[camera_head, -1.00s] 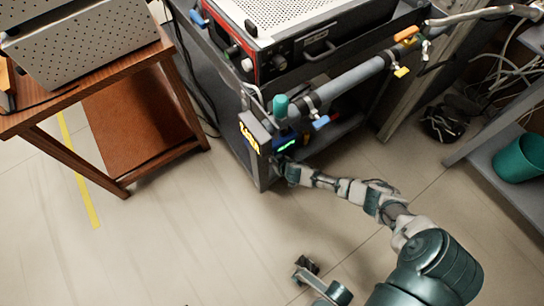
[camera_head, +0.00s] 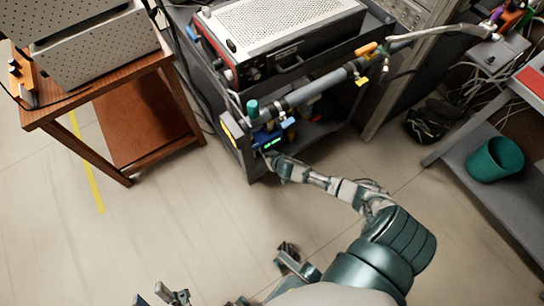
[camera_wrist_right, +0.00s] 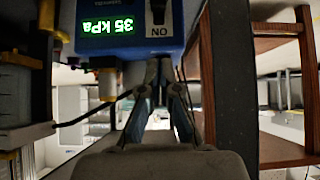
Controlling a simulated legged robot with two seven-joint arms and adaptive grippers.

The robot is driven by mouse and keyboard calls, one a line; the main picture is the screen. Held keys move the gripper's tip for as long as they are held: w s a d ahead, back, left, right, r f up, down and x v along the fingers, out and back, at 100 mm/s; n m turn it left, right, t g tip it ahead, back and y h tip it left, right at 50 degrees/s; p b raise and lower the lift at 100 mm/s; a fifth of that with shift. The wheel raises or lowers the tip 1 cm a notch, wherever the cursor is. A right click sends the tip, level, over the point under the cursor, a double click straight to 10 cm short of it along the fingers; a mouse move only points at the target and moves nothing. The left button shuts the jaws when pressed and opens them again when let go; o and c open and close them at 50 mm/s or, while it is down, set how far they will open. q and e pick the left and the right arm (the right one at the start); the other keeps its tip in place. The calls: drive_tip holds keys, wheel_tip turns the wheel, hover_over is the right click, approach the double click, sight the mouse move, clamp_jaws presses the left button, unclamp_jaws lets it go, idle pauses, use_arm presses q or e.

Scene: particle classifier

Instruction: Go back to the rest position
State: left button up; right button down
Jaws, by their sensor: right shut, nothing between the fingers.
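My right arm reaches across the head view to a blue box with a green lit display (camera_head: 268,141) on the front of the dark cart. The right gripper (camera_head: 268,160) is at the box's lower edge. In the right wrist view the blue box (camera_wrist_right: 120,47) appears upside down, reading 35 kPa, with a black switch (camera_wrist_right: 158,10) marked ON. The shut, empty right gripper (camera_wrist_right: 160,68) is close to the box, at the switch side; contact is unclear. My left gripper (camera_head: 165,295) shows partly at the bottom edge of the head view, low over the floor.
The dark cart carries a perforated instrument (camera_head: 290,25) and a grey pipe (camera_head: 315,88) with coloured valves. A wooden table (camera_head: 110,95) stands at left. A grey shelf (camera_head: 500,190) with a green bin (camera_head: 495,160) is at right. Floor between is clear.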

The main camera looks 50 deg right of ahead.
use_arm(q)
drive_tip(key=shift+w+d+f, duration=0.1)
drive_tip(key=shift+w+f, duration=0.1)
drive_tip(key=shift+w, duration=0.15)
drive_tip(key=shift+w, duration=0.1)
